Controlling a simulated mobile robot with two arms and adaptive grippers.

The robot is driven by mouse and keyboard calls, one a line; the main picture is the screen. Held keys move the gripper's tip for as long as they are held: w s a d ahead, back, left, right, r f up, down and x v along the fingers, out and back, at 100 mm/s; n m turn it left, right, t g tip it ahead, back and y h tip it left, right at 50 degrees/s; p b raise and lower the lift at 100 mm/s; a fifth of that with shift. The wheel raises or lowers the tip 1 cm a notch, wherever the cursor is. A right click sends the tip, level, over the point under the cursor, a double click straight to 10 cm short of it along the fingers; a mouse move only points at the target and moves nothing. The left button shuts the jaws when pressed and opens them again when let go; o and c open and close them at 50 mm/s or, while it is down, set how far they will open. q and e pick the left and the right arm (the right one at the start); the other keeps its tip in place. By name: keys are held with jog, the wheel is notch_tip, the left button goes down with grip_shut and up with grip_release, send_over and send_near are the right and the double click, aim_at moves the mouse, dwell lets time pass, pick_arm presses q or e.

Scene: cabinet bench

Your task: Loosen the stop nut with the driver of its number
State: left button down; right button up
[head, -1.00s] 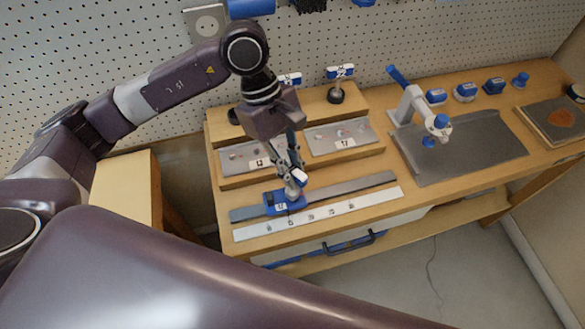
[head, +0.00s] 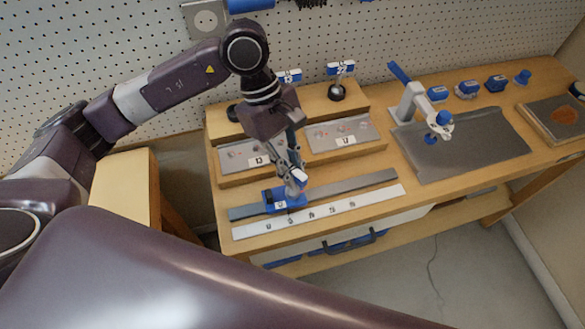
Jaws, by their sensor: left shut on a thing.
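My left gripper (head: 298,184) comes down over the blue stop block (head: 277,203) on the grey rail near the bench's front left. It is shut on a small driver with a white and blue top (head: 299,176), directly above the stop. The stop nut is hidden under the gripper, and I cannot tell whether the driver sits on it. Another driver (head: 338,88), with a blue and white tag, stands on the raised wooden shelf. A similar tag (head: 289,76) shows to its left, partly behind my arm. My right gripper is not in view.
A white numbered scale (head: 330,209) lies in front of the grey rail (head: 350,187). Two grey trays with small parts (head: 340,133) stand behind. Several blue knobs line the back.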

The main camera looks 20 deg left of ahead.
pick_arm(q)
jog(key=shift+n+t+b, duration=0.5)
jog(key=shift+n+b, duration=0.5)
jog(key=shift+n, duration=0.5)
jog(key=shift+n+t+b, duration=0.4)
jog(key=shift+n+b, duration=0.2)
jog(key=shift+n, duration=0.7)
